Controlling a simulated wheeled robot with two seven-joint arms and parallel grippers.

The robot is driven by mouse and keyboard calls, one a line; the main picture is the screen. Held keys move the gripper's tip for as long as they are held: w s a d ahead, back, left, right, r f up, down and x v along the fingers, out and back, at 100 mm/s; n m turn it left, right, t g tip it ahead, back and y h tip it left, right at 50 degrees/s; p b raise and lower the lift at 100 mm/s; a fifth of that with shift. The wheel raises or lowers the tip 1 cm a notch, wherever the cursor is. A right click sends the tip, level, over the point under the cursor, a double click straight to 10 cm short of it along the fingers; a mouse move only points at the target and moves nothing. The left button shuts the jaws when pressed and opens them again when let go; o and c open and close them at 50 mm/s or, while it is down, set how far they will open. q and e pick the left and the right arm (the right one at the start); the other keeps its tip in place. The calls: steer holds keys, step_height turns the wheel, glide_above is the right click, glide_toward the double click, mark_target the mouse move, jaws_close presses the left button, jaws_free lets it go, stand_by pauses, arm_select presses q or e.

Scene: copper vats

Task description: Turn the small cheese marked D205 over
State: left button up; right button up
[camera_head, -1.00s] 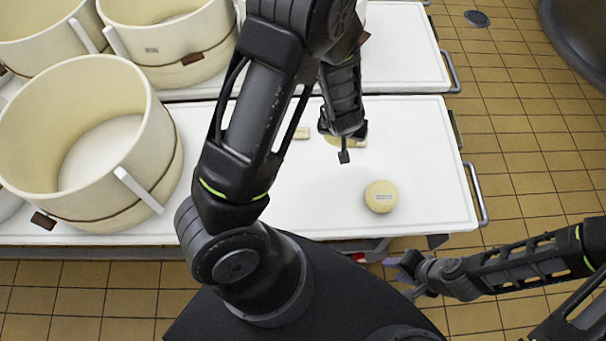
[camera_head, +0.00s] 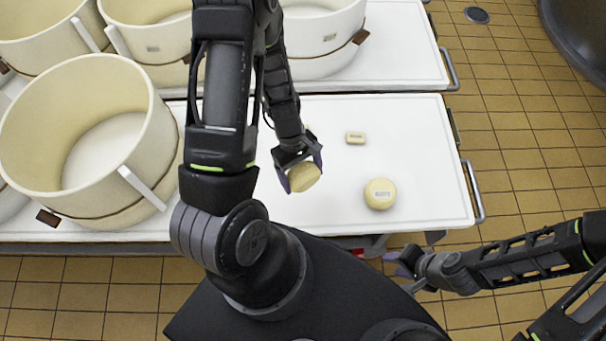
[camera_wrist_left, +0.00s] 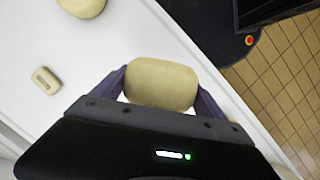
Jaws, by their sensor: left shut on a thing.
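My left gripper (camera_head: 300,172) is shut on a small pale-yellow round cheese (camera_head: 304,178) and holds it above the white table, left of the other cheeses. In the left wrist view this cheese (camera_wrist_left: 162,83) sits between the two purple fingers, its side toward the camera. No mark shows on it, so I cannot confirm that it is D205. A round cheese (camera_head: 380,194) with a label too small to read lies on the table to the right. My right gripper (camera_head: 402,271) is low in front of the table, empty, its fingers apart.
A small labelled block (camera_head: 356,138) lies behind the round cheese. Large cream vats (camera_head: 90,130) stand at the left, and another (camera_head: 318,40) at the back on a second table. The front table (camera_head: 430,130) is clear around the cheeses. A metal rail (camera_head: 474,190) runs along its right edge.

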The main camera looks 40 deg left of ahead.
arm_select(q)
steer(key=shift+s+d+r+n+h, duration=0.2)
steer(key=shift+r+n+h, duration=0.1)
steer(key=shift+h, duration=0.2)
steer(key=shift+f, duration=0.25)
step_height(320, 180, down, 7)
steer(key=b, duration=0.6)
steer(key=shift+f, duration=0.15)
steer(key=shift+f+b, duration=0.7)
steer(key=shift+b, duration=0.15)
stand_by(0.7)
steer(key=o, duration=1.8)
steer(key=shift+c, duration=0.2)
steer(key=p+v, duration=0.1)
steer(key=v, duration=0.7)
steer(key=shift+w, duration=0.1)
